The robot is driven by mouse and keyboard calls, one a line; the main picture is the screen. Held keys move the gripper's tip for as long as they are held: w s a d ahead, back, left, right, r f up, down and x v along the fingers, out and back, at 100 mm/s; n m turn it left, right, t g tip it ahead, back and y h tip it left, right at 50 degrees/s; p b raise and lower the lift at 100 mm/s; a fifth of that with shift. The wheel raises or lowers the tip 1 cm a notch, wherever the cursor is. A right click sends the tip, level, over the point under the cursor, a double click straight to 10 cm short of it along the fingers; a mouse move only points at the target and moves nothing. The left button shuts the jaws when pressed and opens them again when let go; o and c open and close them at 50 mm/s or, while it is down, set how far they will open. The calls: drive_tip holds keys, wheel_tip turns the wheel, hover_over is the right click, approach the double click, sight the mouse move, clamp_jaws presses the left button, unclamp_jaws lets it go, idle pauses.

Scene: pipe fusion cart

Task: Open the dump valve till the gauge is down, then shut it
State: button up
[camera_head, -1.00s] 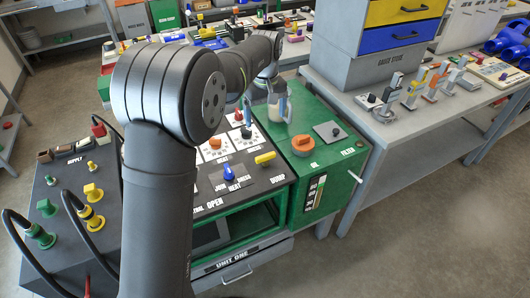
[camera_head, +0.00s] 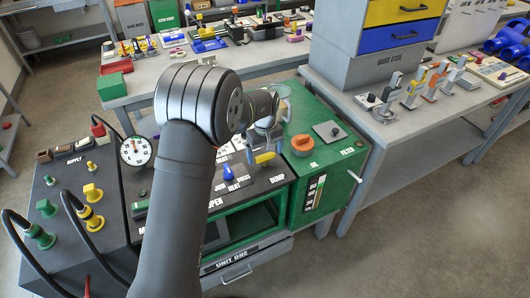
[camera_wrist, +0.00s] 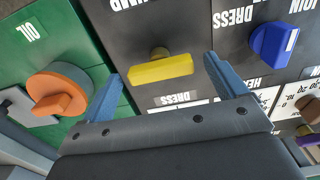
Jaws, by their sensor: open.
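The yellow dump valve handle (camera_head: 264,158) is on the dark sloped panel, beside the DUMP label. In the wrist view the yellow handle (camera_wrist: 162,70) lies crosswise between my two blue fingers, with a clear gap on each side. My gripper (camera_head: 263,142) is open and just above and behind the handle in the head view; in the wrist view my gripper (camera_wrist: 167,78) straddles it without visible contact. A round white gauge (camera_head: 135,151) with a dark rim stands at the panel's left; its needle is too small to read surely.
A blue knob (camera_wrist: 273,44) sits to the right of the handle in the wrist view, and an orange oil knob (camera_wrist: 58,92) on the green cabinet to the left. A grey filter plate (camera_head: 330,131) with a dark knob is farther right in the head view.

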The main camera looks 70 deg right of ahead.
drive_tip(key=c, duration=1)
